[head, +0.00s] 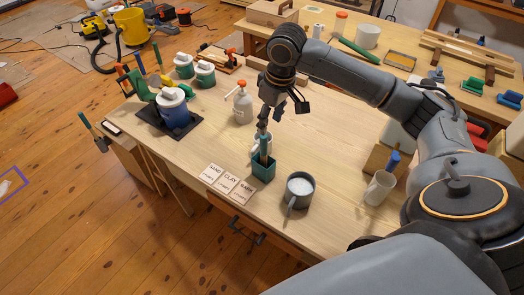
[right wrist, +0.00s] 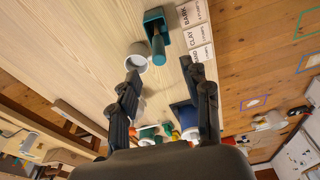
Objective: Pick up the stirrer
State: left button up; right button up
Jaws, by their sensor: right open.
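The stirrer (head: 264,149) stands upright in a small green holder (head: 263,171) near the front of the wooden table. In the right wrist view the stirrer (right wrist: 158,47) shows as a teal handle rising from the green holder (right wrist: 154,20). My right gripper (head: 263,128) is above and just behind the holder in the head view. In the right wrist view the right gripper (right wrist: 162,72) is open, and the handle's end lies beyond the gap between its fingers. Nothing shows between the fingers. My left gripper is not in view.
A grey mug (head: 299,191) stands right of the holder and a pale mug (head: 379,188) farther right. SAND, CLAY and BARK cards (head: 229,183) lie left. A white pump bottle (head: 242,104) and a blue jar (head: 173,113) stand behind left. Bare tabletop lies between.

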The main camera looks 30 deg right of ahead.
aim_at(264, 147)
jog(key=f, duration=0.2)
jog(key=w+f, duration=0.1)
jog(key=f, duration=0.5)
jog(key=shift+w+p, duration=0.15)
jog(key=shift+p, duration=0.2)
jog(key=shift+w+a+f+p, duration=0.1)
jog(key=shift+w+f+p, duration=0.15)
jog(key=shift+f, duration=0.65)
jog(key=shift+w+d+f+p, duration=0.1)
jog(key=shift+w+f+p, duration=0.1)
jog(key=shift+f, duration=0.7)
jog(key=shift+w+a+f+p, duration=0.1)
jog(key=shift+w+f+p, duration=0.15)
jog(key=shift+f, duration=0.65)
grip_shut()
